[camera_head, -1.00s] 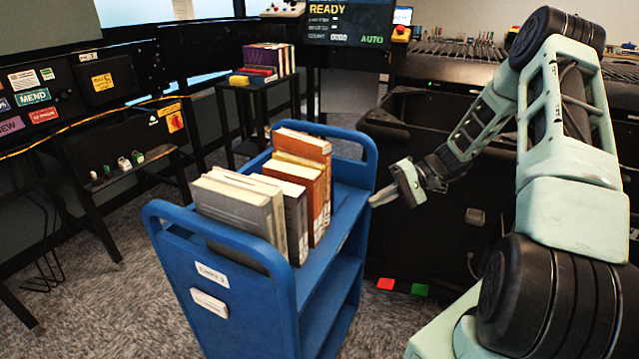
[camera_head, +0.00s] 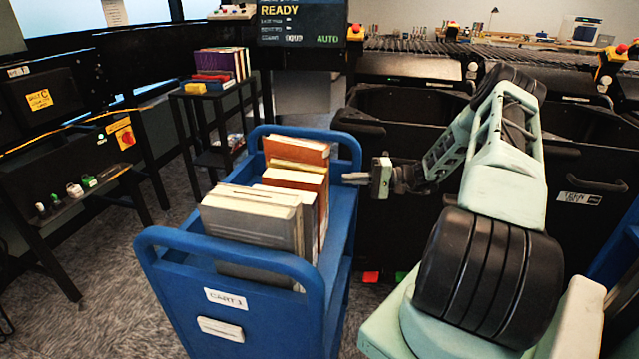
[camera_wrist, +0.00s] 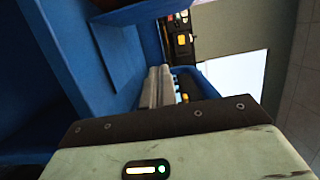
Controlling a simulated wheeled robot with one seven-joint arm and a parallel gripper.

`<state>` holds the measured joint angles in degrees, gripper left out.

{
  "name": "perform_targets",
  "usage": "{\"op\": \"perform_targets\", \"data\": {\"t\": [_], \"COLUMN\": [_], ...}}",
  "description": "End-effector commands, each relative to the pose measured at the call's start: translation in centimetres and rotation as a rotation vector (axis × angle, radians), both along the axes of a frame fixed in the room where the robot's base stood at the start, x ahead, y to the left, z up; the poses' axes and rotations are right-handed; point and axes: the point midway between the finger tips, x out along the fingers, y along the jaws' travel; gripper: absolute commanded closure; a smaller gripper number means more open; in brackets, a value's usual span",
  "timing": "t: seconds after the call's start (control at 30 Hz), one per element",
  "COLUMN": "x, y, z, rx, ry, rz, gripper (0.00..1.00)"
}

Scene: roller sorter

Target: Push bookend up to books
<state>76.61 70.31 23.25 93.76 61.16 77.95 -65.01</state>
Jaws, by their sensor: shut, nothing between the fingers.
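Several books (camera_head: 262,218) stand in a row on the top shelf of a blue cart (camera_head: 167,285) labelled CART 1, grey and cream ones nearer, orange-brown ones farther back. I cannot make out a bookend for certain among them. My gripper (camera_head: 346,179) is at the right of the cart, beside the far orange-brown books, with its fingers pointing left toward the cart's edge. It is shut and empty. In the wrist view, the grey fingers (camera_wrist: 158,84) lie close together in front of blue cart surfaces (camera_wrist: 105,55). No books show clearly there.
Black bins (camera_head: 400,125) stand behind and right of my gripper. A small black table (camera_head: 215,100) with books is behind the cart. A dark bench (camera_head: 70,190) is at the left, with open carpet (camera_head: 120,260) between it and the cart. Red (camera_head: 371,277) and green squares lie low by the bins.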

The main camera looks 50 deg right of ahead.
Motion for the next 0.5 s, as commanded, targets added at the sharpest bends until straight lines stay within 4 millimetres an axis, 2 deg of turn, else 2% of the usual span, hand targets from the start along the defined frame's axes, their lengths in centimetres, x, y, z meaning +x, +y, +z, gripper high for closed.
{"op": "perform_targets", "data": {"t": [0.5], "x": [6.9], "y": [6.9], "z": [0.2], "rx": [0.001], "ry": [0.003], "rz": [0.005], "gripper": [1.00]}}
